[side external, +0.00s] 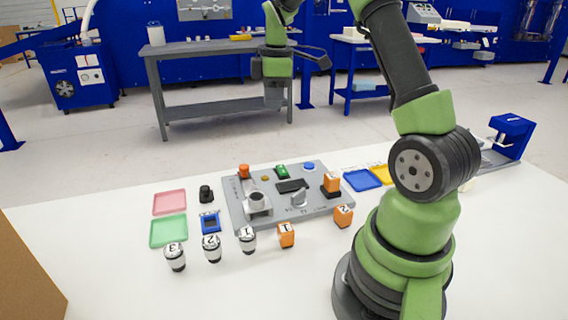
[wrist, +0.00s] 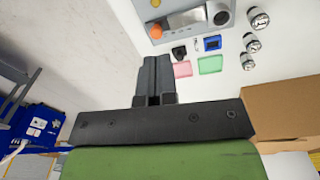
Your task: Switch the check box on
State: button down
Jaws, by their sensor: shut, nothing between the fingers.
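My gripper (side external: 273,103) is shut and empty, with its dark fingers pointing down. It is well above the table and behind the grey panel in the side view. The shut fingers (wrist: 155,58) show in the wrist view. I cannot tell for sure which thing is the check box. A small blue box with a dark face (side external: 210,222) stands left of the grey panel (side external: 238,212); it also shows in the wrist view (wrist: 212,43). The panel carries a green rocker-like part (side external: 282,171), an orange knob (side external: 244,171) and a blue button (side external: 309,166). My gripper touches none of these.
A black knob-like piece (side external: 206,194) and pink (side external: 170,202) and green (side external: 168,231) trays lie left of the panel. Numbered cylinders (side external: 212,248) and orange blocks (side external: 286,235) stand in front. A cardboard box (side external: 28,270) is at front left. A blue-framed device (side external: 511,135) stands at right.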

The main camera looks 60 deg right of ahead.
jog(key=n+g, duration=0.1)
jog(key=n, duration=0.1)
send_over(284, 171)
notch_tip(284, 171, down, 5)
jog(key=shift+d+r, duration=0.1)
jog(key=shift+r, duration=0.05)
notch_tip(284, 171, down, 14)
jog(key=shift+r, duration=0.1)
dwell(0.3)
